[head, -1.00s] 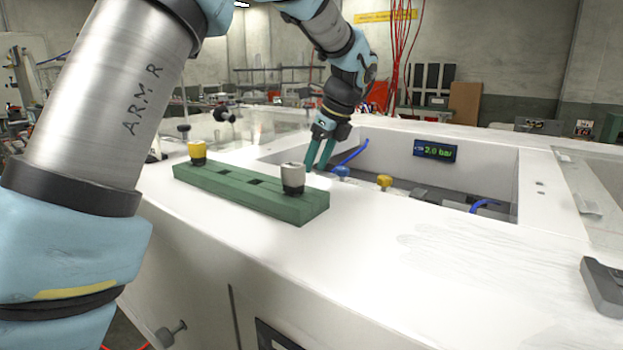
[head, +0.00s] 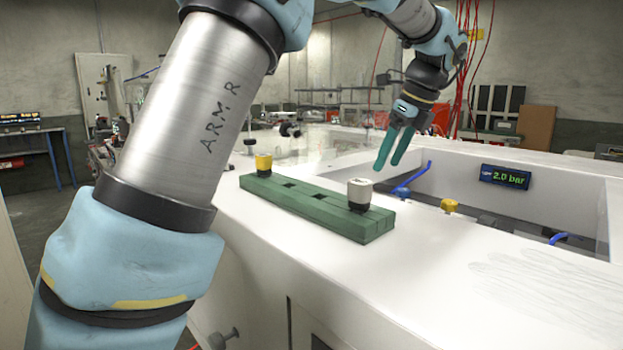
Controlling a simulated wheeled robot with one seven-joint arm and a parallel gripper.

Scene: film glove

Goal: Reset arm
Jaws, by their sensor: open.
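My gripper (head: 385,167) is open and empty, its two teal fingers apart and pointing down. My arm (head: 200,110), marked ARM R, rises from the lower left and reaches over to the gripper. The green block (head: 320,208) lies on the white surface. A yellow-topped plug (head: 263,162) stands at its left end and a white-topped plug (head: 359,190) stands near its right end. Empty dark slots show between them.
The white bench (head: 440,275) has a sunken recess with a blue-capped fitting (head: 402,192), a yellow-capped fitting (head: 449,206), blue hoses and a display (head: 505,177) reading 2.0 bar. Red cables (head: 475,60) hang behind my gripper. The bench front is clear.

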